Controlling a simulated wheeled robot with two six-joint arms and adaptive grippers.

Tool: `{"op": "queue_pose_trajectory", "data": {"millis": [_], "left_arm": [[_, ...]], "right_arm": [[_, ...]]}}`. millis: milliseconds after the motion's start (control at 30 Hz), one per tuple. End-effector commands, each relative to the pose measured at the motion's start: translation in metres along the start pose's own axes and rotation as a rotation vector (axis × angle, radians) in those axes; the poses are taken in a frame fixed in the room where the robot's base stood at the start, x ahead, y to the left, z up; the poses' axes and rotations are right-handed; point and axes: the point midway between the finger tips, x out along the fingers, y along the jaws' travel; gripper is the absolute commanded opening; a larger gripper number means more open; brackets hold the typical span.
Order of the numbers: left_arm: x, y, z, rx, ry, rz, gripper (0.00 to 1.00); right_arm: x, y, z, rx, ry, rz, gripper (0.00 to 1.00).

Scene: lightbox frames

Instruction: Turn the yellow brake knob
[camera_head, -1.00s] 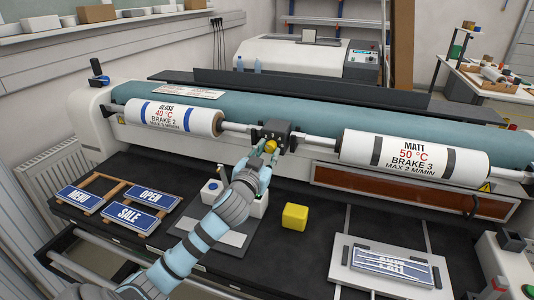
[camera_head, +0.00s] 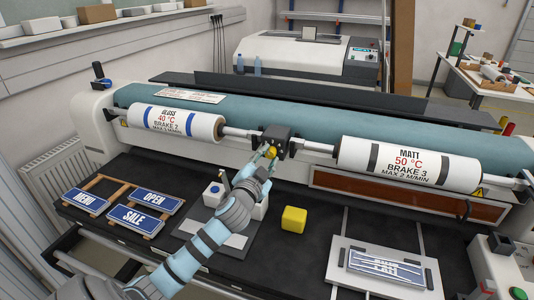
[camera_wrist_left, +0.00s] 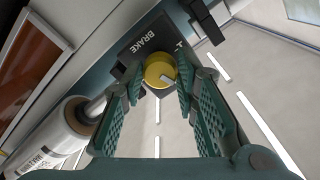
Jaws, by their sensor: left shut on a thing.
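The yellow brake knob (camera_wrist_left: 160,71) sits on a black block marked BRAKE (camera_wrist_left: 146,42). It has a pale pointer line on its face, slanting to the lower right in the wrist view. In the head view the knob (camera_head: 271,153) shows on the front of the black brake block (camera_head: 276,137), between the two rolls. My left gripper (camera_head: 265,160) reaches up to it from below. In the wrist view the left gripper's fingers (camera_wrist_left: 158,82) stand on both sides of the knob and are shut on it. My right gripper is not in view.
The GLOSS roll (camera_head: 175,122) is left of the block and the MATT roll (camera_head: 408,166) is right of it. A yellow cube (camera_head: 294,219) stands on the black table below. Sign plates (camera_head: 139,217) lie at the left and a grey board (camera_head: 341,274) at the right.

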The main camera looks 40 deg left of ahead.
Motion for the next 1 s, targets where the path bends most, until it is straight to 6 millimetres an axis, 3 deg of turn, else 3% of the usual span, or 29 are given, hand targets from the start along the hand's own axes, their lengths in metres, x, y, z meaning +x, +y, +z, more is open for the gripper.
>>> {"op": "queue_pose_trajectory", "data": {"millis": [433, 1000], "left_arm": [[0.0, -0.001, -0.001, 0.256, -0.001, 0.001, 0.0], [0.0, 0.0, 0.0, 0.299, 0.0, 0.0, 0.0]], "right_arm": [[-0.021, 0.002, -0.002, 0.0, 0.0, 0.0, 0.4], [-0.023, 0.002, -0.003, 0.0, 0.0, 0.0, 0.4]]}}
